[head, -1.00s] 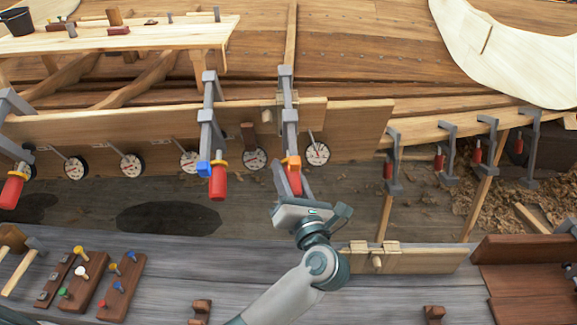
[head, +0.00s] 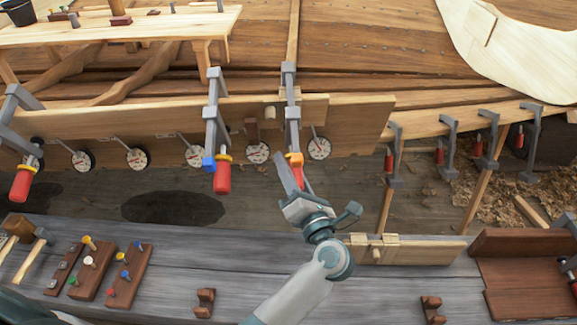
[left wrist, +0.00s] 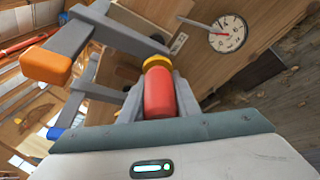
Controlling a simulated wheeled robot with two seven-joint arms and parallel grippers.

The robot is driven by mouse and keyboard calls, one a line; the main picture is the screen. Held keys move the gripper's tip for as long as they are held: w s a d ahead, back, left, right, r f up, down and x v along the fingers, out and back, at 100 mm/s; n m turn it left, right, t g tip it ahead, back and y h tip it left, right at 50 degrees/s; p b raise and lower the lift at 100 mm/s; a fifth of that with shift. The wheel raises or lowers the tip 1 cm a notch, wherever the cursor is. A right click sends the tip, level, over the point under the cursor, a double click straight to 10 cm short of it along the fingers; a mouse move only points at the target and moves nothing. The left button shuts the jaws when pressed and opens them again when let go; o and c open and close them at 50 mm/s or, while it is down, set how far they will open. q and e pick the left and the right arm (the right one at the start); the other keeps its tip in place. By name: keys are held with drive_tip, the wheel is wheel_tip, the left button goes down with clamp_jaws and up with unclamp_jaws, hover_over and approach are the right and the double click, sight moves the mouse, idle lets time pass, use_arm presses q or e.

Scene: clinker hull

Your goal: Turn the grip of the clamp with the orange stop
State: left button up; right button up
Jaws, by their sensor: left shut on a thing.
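The clamp with the orange stop (head: 295,158) hangs on the plank edge in the middle of the head view. Its red grip (head: 299,178) points down, partly hidden by my left gripper (head: 290,180). In the left wrist view the red grip (left wrist: 160,92), with a yellow collar above it, stands between my fingers, which are shut on it. The orange stop (left wrist: 45,66) shows at the left there. My right gripper is in neither view.
A clamp with a blue stop (head: 208,163) and red grip hangs just left. Round dials (head: 258,152) line the plank. A grey bench (head: 180,270) with wooden peg blocks (head: 92,272) lies in front. Smaller clamps (head: 447,140) hang at right.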

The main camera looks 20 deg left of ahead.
use_arm(q)
drive_tip(key=o, duration=1)
drive_tip(key=shift+o, duration=0.2)
drive_tip(key=shift+s+d+f, duration=0.2)
drive_tip(key=shift+s+d, duration=0.2)
drive_tip(key=b+v, duration=0.1)
drive_tip(key=v, duration=0.4)
drive_tip(key=shift+s+d, duration=0.1)
drive_tip(key=shift+s, duration=0.1)
drive_tip(key=shift+s+d+b, duration=0.3)
drive_tip(key=shift+s, duration=0.05)
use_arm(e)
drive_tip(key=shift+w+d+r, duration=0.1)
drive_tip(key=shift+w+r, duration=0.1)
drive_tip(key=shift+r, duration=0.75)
